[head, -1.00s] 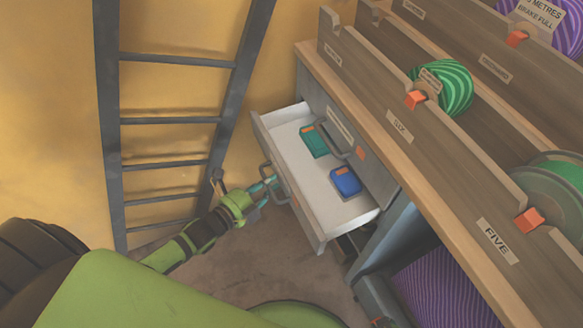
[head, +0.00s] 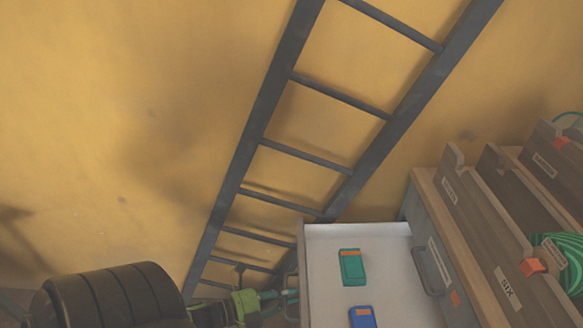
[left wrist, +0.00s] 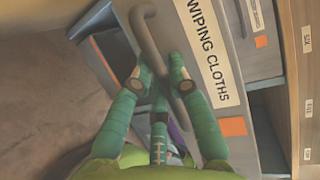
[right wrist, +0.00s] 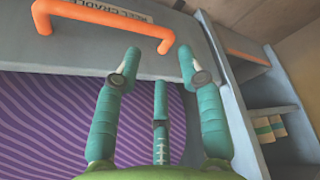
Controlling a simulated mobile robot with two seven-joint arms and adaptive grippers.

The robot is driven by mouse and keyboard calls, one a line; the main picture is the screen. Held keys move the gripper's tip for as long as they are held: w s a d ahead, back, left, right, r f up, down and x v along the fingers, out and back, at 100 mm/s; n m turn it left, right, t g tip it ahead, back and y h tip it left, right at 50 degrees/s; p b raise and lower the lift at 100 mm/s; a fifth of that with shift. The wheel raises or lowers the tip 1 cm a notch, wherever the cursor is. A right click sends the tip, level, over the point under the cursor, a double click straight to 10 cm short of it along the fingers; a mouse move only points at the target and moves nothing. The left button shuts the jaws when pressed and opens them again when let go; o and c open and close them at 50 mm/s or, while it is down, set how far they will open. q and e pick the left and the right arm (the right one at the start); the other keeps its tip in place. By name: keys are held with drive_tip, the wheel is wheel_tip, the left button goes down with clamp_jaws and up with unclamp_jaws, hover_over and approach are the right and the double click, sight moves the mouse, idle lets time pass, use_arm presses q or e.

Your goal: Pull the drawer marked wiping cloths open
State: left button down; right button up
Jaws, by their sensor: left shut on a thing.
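The drawer marked wiping cloths (head: 325,270) stands pulled out from the bench, with a green packet (head: 352,267) and a blue packet (head: 362,317) inside. Its front, with the label "WIPING CLOTHS" (left wrist: 208,48), fills the middle of the left wrist view. My left gripper (head: 288,297) is at the drawer front. In the left wrist view its fingers (left wrist: 160,78) are closed around the grey bar handle (left wrist: 147,38). My right gripper (right wrist: 157,72) is open and empty, below an orange handle (right wrist: 105,18) on a panel marked "REEL CRADLE"; it is outside the head view.
A dark ladder (head: 262,140) leans on the yellow wall behind the drawer. Another closed drawer handle (head: 428,272) is on the bench beside the open drawer. Wooden reel racks (head: 490,240) stand at right. A purple striped reel (right wrist: 60,125) is beside my right gripper.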

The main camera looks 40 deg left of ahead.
use_arm(q)
drive_tip(key=c, duration=1.4)
unclamp_jaws()
drive_tip(key=shift+s, duration=0.1)
drive_tip(key=v, duration=1.2)
